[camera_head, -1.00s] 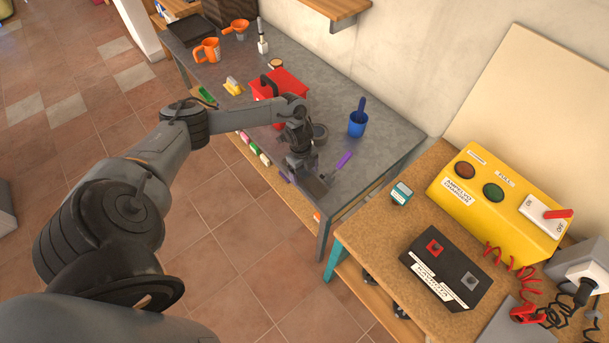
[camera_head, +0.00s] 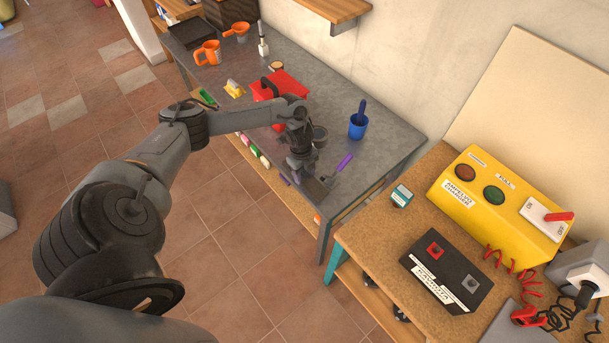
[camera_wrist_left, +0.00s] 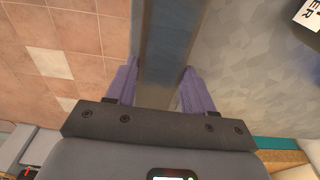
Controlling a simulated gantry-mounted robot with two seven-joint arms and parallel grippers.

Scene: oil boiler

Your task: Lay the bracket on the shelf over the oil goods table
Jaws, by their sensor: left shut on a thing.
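My left gripper (camera_head: 308,182) is at the front edge of the grey oil goods table (camera_head: 365,95), near its right end. In the left wrist view, its two purple fingers (camera_wrist_left: 159,72) stand on either side of a dark blue-grey flat bar, which I take to be the bracket (camera_wrist_left: 172,42). The gripper is shut on it. In the head view the arm hides most of the bracket. The wooden shelf (camera_head: 333,8) is on the wall above the table, cut off by the top edge of the picture. My right gripper is not in view.
A wooden bench (camera_head: 385,225) with a yellow charger (camera_head: 490,200) stands at the right.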

